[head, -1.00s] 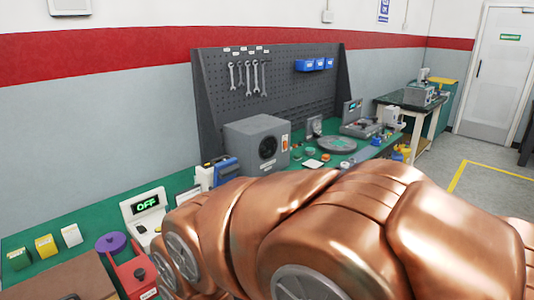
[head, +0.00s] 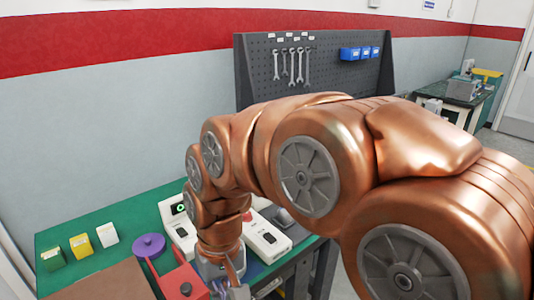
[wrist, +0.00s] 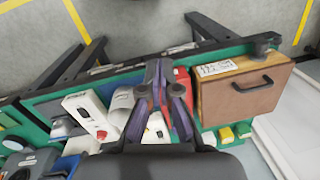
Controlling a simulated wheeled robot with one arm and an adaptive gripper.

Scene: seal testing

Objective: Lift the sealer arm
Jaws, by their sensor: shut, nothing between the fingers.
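A long white unit with a red button (head: 262,238) lies on the green bench, right of my wrist in the head view. It looks like the sealer, but I cannot tell its arm apart from its body. The same white unit shows left of my fingers in the wrist view (wrist: 92,115). A white device with a green-lit display (head: 177,230) stands left of my wrist, its display partly hidden by my arm. My gripper (wrist: 160,70) is shut and empty, pointing down over the bench between the white unit and a red box (head: 180,282).
A brown case (wrist: 243,97) with a black handle lies right of my fingers in the wrist view. A purple disc (head: 148,245) and green, yellow and white small boxes (head: 80,245) are at the bench's left. A tool pegboard (head: 262,80) stands behind.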

